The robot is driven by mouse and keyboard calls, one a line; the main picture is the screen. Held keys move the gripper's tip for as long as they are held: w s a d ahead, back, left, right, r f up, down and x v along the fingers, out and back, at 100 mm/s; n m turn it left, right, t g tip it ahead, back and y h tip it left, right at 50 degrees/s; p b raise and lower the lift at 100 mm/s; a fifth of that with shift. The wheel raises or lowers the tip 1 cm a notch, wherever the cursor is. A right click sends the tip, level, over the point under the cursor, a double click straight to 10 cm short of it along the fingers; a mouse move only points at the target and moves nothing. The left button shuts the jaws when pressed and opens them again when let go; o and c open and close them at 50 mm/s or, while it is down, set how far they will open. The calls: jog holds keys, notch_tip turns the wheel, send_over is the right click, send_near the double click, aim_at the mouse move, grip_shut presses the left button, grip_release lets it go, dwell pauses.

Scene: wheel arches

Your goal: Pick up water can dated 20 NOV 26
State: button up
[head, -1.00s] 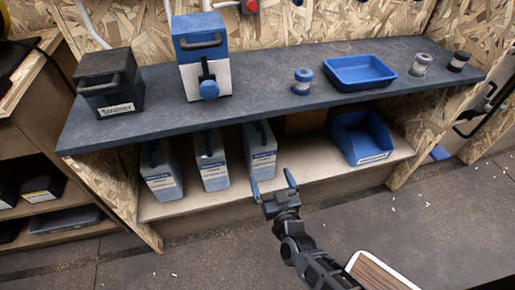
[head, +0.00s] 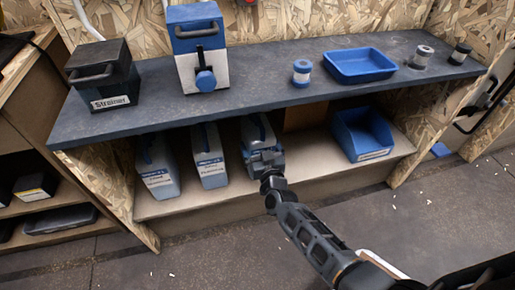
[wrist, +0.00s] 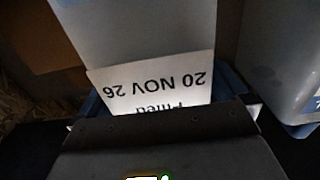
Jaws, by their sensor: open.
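Three grey-blue water cans stand in a row on the lower shelf. In the head view they are the left can (head: 157,172), the middle can (head: 208,160) and the right can (head: 252,131). My gripper (head: 263,158) is at the front of the right can and hides part of it. In the wrist view a can (wrist: 135,35) fills the middle, its white label upside down and reading 20 NOV 26. My gripper (wrist: 165,110) is open close in front of this label; its body covers the label's other line. I cannot tell whether the fingers touch the can. Another can (wrist: 285,60) shows at the right.
The lower shelf (head: 305,160) holds a blue open bin (head: 362,135) to the right of the cans. The dark countertop (head: 255,100) overhangs the cans, with a strainer box (head: 103,75), a blue-and-white unit (head: 198,50) and a blue tray (head: 360,65) on it.

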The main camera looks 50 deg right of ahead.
jog(key=shift+w+d, duration=0.4)
jog(key=shift+w, duration=0.15)
jog(key=shift+c, duration=0.3)
jog(key=c, duration=1.2)
jog(key=shift+r, duration=0.15)
jog(key=shift+c, duration=0.4)
